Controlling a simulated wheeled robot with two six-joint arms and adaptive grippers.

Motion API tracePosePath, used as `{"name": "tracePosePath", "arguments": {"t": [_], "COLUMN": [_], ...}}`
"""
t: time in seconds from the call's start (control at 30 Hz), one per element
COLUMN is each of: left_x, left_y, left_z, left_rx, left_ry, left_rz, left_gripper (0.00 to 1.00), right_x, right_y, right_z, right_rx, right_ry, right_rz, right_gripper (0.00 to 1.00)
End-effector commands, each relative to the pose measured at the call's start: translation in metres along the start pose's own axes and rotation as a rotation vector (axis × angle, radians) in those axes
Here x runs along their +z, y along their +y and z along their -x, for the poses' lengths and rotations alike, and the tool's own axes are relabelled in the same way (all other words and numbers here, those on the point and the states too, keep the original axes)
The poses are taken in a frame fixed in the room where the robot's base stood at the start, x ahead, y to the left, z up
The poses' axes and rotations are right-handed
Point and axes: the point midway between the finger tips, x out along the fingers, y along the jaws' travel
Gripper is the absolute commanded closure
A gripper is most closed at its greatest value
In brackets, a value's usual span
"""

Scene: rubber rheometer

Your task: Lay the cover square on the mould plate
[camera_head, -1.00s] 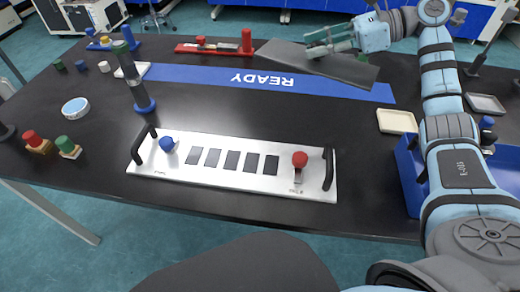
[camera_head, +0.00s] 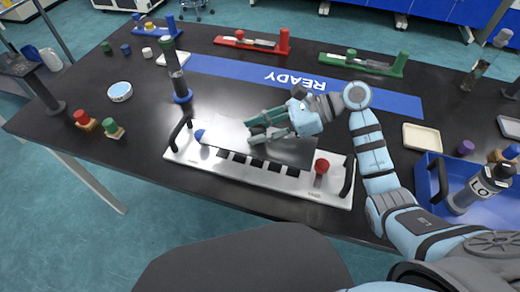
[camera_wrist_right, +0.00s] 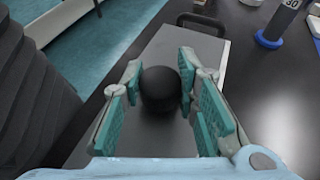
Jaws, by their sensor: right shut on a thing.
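The cover (camera_head: 226,130) is a flat grey sheet with a round black knob (camera_wrist_right: 160,90), seen in the wrist view. My right gripper (camera_head: 256,130) is shut on this knob, its green fingers on either side. The cover lies over the far part of the white mould plate (camera_head: 185,156) and hides the upper part of its dark slots (camera_head: 257,163). Whether it touches the plate, I cannot tell. In the wrist view the cover (camera_wrist_right: 205,48) reaches towards a black handle. My left gripper is not in view.
The plate has a blue knob (camera_head: 200,136) at left, a red knob (camera_head: 321,165) at right and a black handle (camera_head: 347,178) at each end. A dark cylinder on a blue base (camera_head: 182,97) stands behind. A blue bin (camera_head: 432,181) is to the right.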

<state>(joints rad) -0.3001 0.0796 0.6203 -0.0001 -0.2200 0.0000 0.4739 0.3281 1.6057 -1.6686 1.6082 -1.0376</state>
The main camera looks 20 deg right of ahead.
Motion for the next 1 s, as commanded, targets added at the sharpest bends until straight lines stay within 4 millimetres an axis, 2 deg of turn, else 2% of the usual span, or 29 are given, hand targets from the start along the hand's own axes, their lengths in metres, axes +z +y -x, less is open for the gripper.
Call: {"name": "tracePosePath", "arguments": {"t": [0.03, 0.17, 0.33, 0.4, 0.7, 0.73, 0.8, 0.83, 1.0], "left_x": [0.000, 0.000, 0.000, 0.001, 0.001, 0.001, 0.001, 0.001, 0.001], "left_y": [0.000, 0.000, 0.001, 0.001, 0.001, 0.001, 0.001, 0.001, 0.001], "left_z": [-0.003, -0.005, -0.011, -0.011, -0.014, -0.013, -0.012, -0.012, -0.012], "left_rx": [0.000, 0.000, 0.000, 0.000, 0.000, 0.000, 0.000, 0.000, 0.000], "left_ry": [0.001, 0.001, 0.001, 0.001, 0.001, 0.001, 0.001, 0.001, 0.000], "left_rz": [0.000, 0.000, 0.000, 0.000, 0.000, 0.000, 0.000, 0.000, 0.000], "left_gripper": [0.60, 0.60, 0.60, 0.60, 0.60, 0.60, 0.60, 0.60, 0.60], "right_x": [-0.011, -0.028, -0.059, -0.065, -0.067, -0.066, -0.066, -0.066, -0.066], "right_y": [0.000, 0.000, 0.000, 0.000, 0.000, 0.000, 0.000, 0.000, 0.000], "right_z": [-0.005, -0.012, -0.025, -0.027, -0.027, -0.027, -0.027, -0.027, -0.027], "right_rx": [0.000, -0.001, -0.001, -0.002, -0.002, -0.002, -0.002, -0.002, -0.002], "right_ry": [-0.002, -0.002, -0.002, -0.002, -0.001, -0.001, -0.001, -0.001, -0.001], "right_rz": [-0.003, 0.000, -0.002, 0.001, 0.003, 0.002, 0.002, 0.002, 0.002], "right_gripper": [1.00, 1.00, 1.00, 1.00, 1.00, 0.67, 0.56, 0.52, 0.52]}}
